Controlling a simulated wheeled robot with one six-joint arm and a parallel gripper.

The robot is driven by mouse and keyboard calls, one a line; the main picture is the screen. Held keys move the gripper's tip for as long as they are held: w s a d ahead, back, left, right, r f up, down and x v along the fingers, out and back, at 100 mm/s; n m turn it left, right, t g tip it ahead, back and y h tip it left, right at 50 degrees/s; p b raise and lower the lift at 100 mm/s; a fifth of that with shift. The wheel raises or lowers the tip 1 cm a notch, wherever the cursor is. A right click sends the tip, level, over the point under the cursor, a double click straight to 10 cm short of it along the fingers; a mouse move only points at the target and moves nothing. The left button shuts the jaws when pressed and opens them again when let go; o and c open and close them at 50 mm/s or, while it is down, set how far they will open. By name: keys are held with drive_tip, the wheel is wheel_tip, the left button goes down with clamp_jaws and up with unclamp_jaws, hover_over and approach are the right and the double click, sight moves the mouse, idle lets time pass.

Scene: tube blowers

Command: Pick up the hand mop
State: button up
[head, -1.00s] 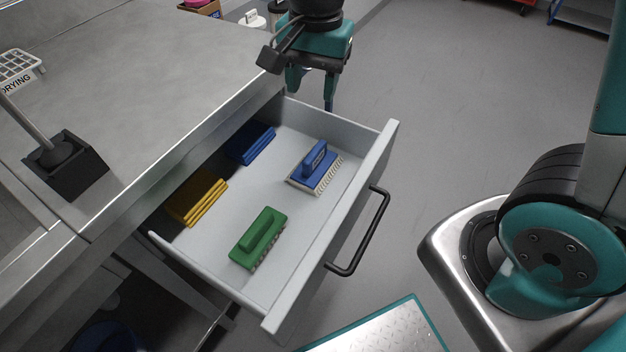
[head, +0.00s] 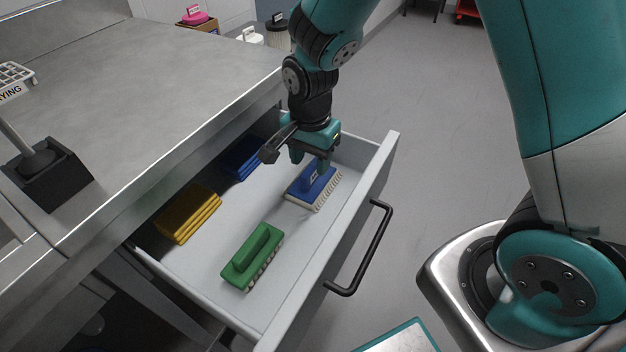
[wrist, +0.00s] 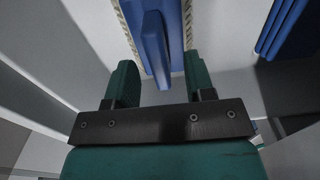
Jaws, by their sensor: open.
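The hand mop, a blue block with a raised blue handle and a pale fringe (head: 327,190), lies in the far right part of the open drawer (head: 262,292). My gripper (head: 310,160) is right above it, pointing down, and partly hides its handle. In the wrist view the mop's blue handle (wrist: 156,45) runs between the two green fingers of my gripper (wrist: 161,68). The fingers are open, with a gap on each side of the handle. I cannot tell how deep they reach.
A green brush (head: 252,255) lies at the drawer's near end. Yellow pads (head: 188,213) and blue pads (head: 240,158) lie along its left side. The drawer handle (head: 362,250) sticks out at the right. The metal worktop (head: 150,90) borders the drawer on the left.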

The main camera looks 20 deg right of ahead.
sight(313, 164)
drive_tip(key=f, duration=0.4)
drive_tip(key=shift+d, duration=0.2)
clamp_jaws()
drive_tip(key=shift+r, duration=0.2)
wheel_tip(313, 164, up, 20)
drive_tip(key=p, duration=0.3)
drive_tip(key=shift+f, duration=0.1)
